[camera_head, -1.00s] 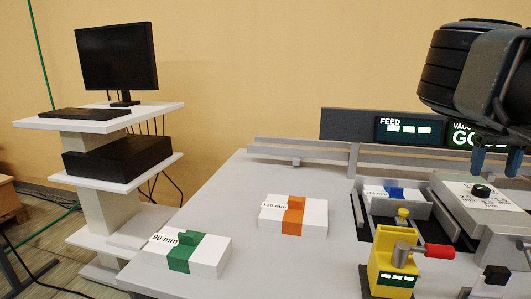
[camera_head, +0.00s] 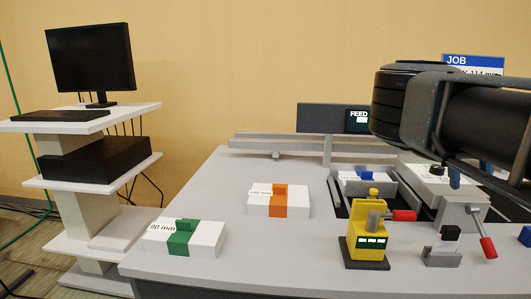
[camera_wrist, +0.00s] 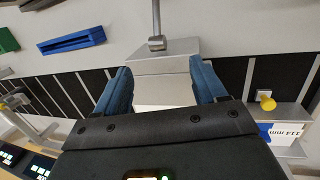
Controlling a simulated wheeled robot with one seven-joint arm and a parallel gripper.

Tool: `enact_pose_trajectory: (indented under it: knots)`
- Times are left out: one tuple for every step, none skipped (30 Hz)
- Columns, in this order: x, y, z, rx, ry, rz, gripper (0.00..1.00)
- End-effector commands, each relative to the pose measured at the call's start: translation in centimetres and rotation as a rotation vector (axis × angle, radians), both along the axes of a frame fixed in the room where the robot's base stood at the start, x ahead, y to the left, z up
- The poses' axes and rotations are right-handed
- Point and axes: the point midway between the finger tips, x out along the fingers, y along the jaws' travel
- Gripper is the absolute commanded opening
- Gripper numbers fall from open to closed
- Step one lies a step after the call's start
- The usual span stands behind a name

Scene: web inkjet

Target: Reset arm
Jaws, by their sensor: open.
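Beyond the fingers is a grey and white block-like part of the machine with a metal rod. In the head view my dark arm fills the upper right, and a blue fingertip (camera_head: 454,177) shows below it, over the grey machine unit at the right. The rest of the gripper is hidden behind the arm there.
A grey table carries a green-banded white stack (camera_head: 180,240), an orange-banded stack (camera_head: 280,201) and a blue-banded stack (camera_head: 366,177) in a feeder. A yellow device (camera_head: 368,240) with a red-tipped lever stands in front. A shelf cart with a monitor (camera_head: 90,58) stands left.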

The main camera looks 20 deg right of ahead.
Motion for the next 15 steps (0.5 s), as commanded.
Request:
enact_pose_trajectory:
  knots:
    - [-1.0, -0.3, -0.7, -0.014, 0.036, 0.008, 0.71]
    - [-1.5, -0.5, -1.1, -0.022, 0.056, 0.015, 0.71]
    - [-2.4, -0.8, -1.5, -0.033, 0.089, 0.025, 0.71]
    - [-3.0, -1.0, -1.8, -0.043, 0.111, 0.031, 0.71]
    - [-3.7, -1.2, -2.2, -0.051, 0.137, 0.041, 0.71]
    - [-4.6, -1.5, -2.6, -0.064, 0.174, 0.053, 0.71]
    - [-5.4, -1.8, -3.0, -0.074, 0.205, 0.064, 0.71]
    - [-6.3, -2.0, -3.3, -0.083, 0.238, 0.075, 0.71]
    - [-7.5, -2.4, -3.7, -0.099, 0.286, 0.093, 0.71]
    - [-8.5, -2.6, -4.0, -0.111, 0.328, 0.106, 0.71]
    - [-9.7, -2.9, -4.3, -0.121, 0.375, 0.123, 0.71]
    - [-11.3, -3.3, -4.6, -0.141, 0.446, 0.15, 0.71]
    - [-12.6, -3.6, -4.7, -0.153, 0.503, 0.17, 0.71]
    - [-13.8, -3.9, -4.7, -0.166, 0.562, 0.194, 0.71]
    - [-15.4, -4.2, -4.6, -0.18, 0.643, 0.224, 0.71]
